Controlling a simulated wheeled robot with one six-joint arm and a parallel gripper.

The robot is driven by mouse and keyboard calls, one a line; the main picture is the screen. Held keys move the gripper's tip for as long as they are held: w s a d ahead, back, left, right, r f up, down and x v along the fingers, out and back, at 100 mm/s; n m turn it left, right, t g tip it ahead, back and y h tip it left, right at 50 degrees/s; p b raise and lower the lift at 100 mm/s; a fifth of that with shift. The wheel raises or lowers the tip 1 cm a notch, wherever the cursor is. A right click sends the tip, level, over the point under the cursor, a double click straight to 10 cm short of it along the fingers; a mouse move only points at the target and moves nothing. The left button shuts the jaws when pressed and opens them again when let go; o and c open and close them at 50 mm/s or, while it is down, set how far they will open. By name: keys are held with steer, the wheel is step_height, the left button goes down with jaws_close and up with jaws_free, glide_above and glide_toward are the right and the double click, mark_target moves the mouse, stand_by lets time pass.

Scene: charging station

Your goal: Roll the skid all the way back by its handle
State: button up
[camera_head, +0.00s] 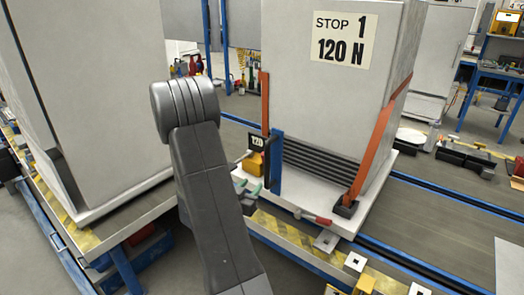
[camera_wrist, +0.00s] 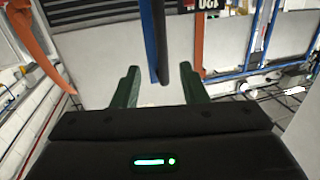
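The skid is a white base (camera_head: 335,222) carrying a tall grey cabinet (camera_head: 300,95) marked "STOP 1 120 N", with orange straps. An upright blue bar (camera_head: 276,163), which looks like its handle, stands at the cabinet's near left corner. My gripper (camera_head: 252,187) is low beside the bar, partly hidden by my own arm. In the wrist view the green fingers (camera_wrist: 160,88) are spread, with the blue bar (camera_wrist: 154,40) showing in the gap between them. Clear space shows on both sides of the bar. I cannot tell how deep it lies between the fingers.
Another grey cabinet (camera_head: 95,95) stands on a platform with a yellow hazard-striped edge (camera_head: 100,236) at left. Blue-edged rails (camera_head: 440,195) run along the floor strip at right. A small black "120" sign (camera_head: 257,142) is close to the bar. A blue workbench (camera_head: 490,85) is at the back right.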

mark_target(266, 166)
steer(key=shift+h, duration=0.4)
steer(key=x, duration=0.9)
steer(key=p+x, duration=0.1)
steer(key=x, duration=0.4)
steer(key=shift+w+a+r, duration=0.1)
steer(key=shift+w+a, duration=0.05)
steer(key=shift+a, duration=0.1)
steer(key=shift+c, duration=0.5)
jaws_close()
